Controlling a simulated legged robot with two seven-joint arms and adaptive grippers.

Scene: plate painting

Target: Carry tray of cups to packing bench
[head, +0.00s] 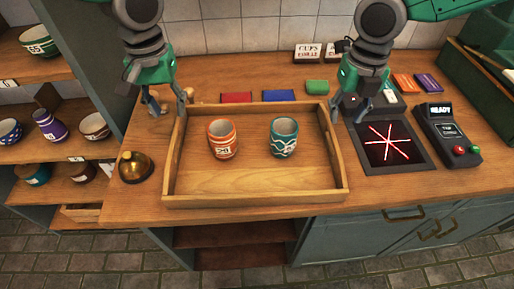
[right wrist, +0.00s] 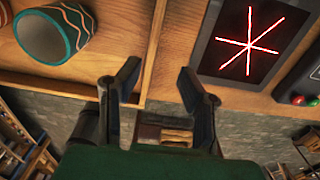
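The wooden tray (head: 252,198) sits on the wooden counter. An orange cup (head: 222,139) with a white label stands in its left part, and a teal cup (head: 284,138) with a white wavy band stands in its right part. The teal cup also shows in the right wrist view (right wrist: 52,32). My left gripper (head: 168,108) is open and empty near the tray's back left corner. I see no packing bench that I can identify.
A brass bell (head: 135,167) stands left of the tray. A black panel with red lines (head: 388,146) and a device reading READY (head: 447,133) lie to the right. Shelves with several cups stand at left. Coloured blocks and small signs (head: 308,52) are behind.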

